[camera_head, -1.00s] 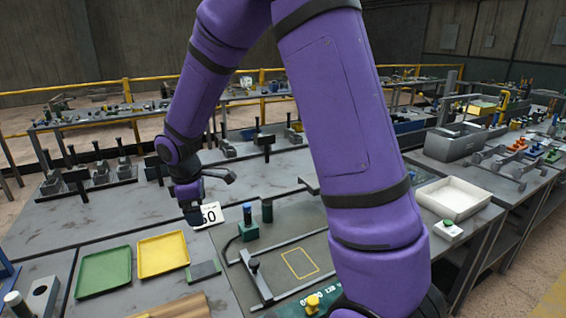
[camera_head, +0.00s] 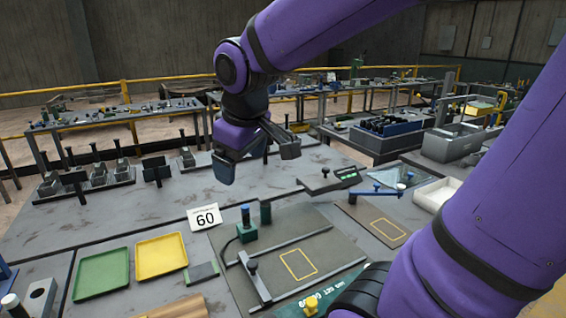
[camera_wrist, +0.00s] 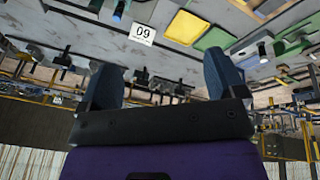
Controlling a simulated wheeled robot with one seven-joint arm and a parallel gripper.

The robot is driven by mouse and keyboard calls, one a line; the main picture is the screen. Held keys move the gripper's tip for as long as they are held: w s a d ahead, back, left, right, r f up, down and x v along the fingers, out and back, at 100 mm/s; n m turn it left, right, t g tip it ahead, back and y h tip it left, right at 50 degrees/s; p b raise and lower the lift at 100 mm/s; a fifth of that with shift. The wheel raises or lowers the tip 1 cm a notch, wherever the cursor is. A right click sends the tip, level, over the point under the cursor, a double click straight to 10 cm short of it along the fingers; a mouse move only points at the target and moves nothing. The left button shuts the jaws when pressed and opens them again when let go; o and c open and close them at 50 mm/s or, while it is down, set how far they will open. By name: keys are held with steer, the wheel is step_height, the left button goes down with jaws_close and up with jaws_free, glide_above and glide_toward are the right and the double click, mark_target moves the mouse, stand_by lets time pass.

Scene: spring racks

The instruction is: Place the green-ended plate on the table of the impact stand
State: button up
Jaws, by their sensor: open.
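A small dark grey plate (camera_head: 202,273) with what looks like a green strip along one edge lies on the bench, right of the yellow tray. I cannot tell for sure that it is the green-ended plate. My gripper (camera_head: 252,158) is raised above the back of the bench, behind the "60" card. In the wrist view my gripper (camera_wrist: 160,75) has its two fingers wide apart with nothing between them. I cannot clearly make out the impact stand. My arm hides part of the right-hand bench.
A green tray (camera_head: 101,274) and a yellow tray (camera_head: 161,256) lie at the front left. The "60" card (camera_head: 204,218) stands behind them. A blue-capped post (camera_head: 246,225) rises beside the marked dark board (camera_head: 325,248). A white bin (camera_head: 437,194) is at right.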

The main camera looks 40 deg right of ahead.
steer(key=s+r+m+t+y, duration=0.1)
steer(key=s+r+m, duration=0.1)
steer(key=s, duration=0.7)
steer(key=shift+s+d+r+m+t, duration=0.3)
steer(key=shift+m, duration=0.5)
steer(key=shift+o, duration=0.4)
steer(key=shift+s, duration=0.65)
